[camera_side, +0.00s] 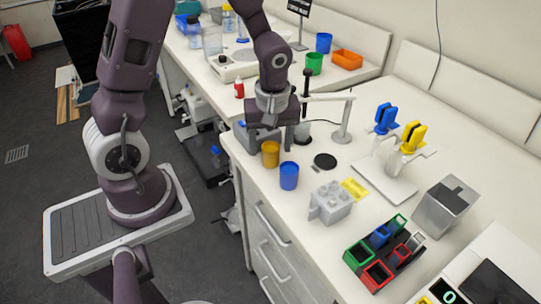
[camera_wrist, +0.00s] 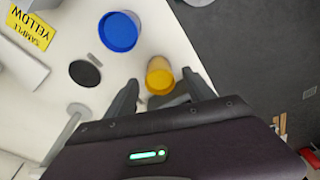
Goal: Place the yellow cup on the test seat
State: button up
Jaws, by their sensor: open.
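The yellow cup (camera_side: 270,154) stands upright near the front left edge of the white bench. In the wrist view the yellow cup (camera_wrist: 159,77) appears between the two fingers of my gripper (camera_wrist: 160,90), with its rim towards the camera. My gripper (camera_side: 272,133) points down just above and behind the cup; the fingers are open and whether they touch it cannot be told. A flat black disc (camera_side: 325,161), likely the test seat, lies bare to the right of the cup. The disc also shows in the wrist view (camera_wrist: 85,73).
A blue cup (camera_side: 289,176) stands close to the yellow cup. A grey block (camera_side: 332,202) and a yellow label (camera_side: 355,190) lie in front of the disc. A stand with a horizontal arm (camera_side: 342,125) rises behind. Coloured bins (camera_side: 380,250) sit front right.

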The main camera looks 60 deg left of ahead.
jog(key=shift+a+f, duration=0.1)
jog(key=shift+f, duration=0.55)
grip_shut()
notch_tip(320, 180, up, 9)
jog(key=w+d+r, duration=0.1)
jog(key=w+d, duration=0.6)
jog(key=w, duration=0.5)
notch_tip(320, 180, down, 9)
jog(key=shift+f, duration=0.15)
